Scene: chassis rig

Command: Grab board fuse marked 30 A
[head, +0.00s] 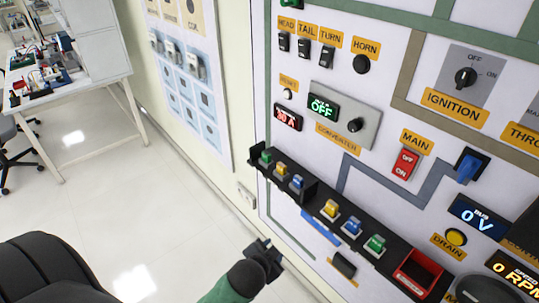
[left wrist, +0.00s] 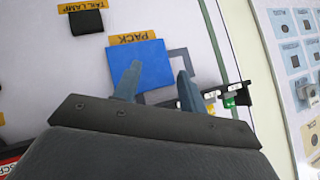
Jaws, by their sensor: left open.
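Board fuses stand in a black rack on the wall panel in the head view. The upper-left section holds a green fuse (head: 266,157), a yellow fuse (head: 281,169) and a blue fuse (head: 297,182). Further right are a second yellow fuse (head: 331,209), a second blue fuse (head: 352,226) and a second green fuse (head: 375,243). Their markings are too small to read.
A red holder (head: 416,272) sits at the rack's right end. The panel carries switches, a red MAIN switch (head: 405,164) and a blue lever (head: 468,168). A black chair (head: 55,270) is at lower left. A cluttered workbench (head: 70,85) stands at the far left.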

